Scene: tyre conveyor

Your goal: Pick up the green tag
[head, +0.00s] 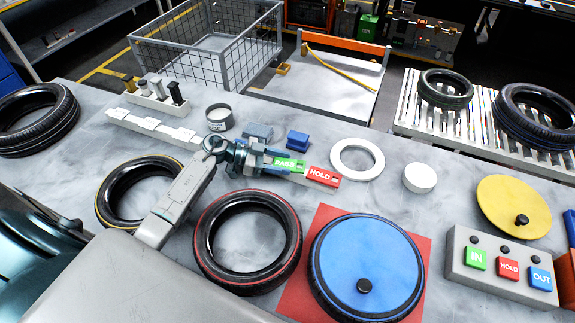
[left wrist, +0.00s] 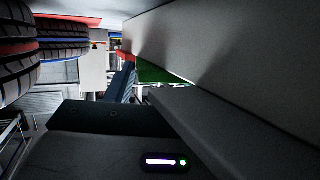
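The green tag (head: 288,163), marked PASS, lies on a pale strip on the grey worktop, left of the red HOLD tag (head: 323,177). My left gripper (head: 266,159) is low over the strip, with its fingertips at the tag's left end. In the left wrist view a piece of green (left wrist: 160,72) shows between the two dark fingers, and the fingers hide much of it. I cannot tell whether they touch or grip the tag. My right gripper is not in view.
A blue block (head: 298,140) and a white ring (head: 357,159) lie beyond the tags. A red-rimmed tyre (head: 203,240) and a blue disc (head: 368,255) on a red mat are nearer. A button box (head: 483,284) stands at the right. A wire basket (head: 165,52) is behind.

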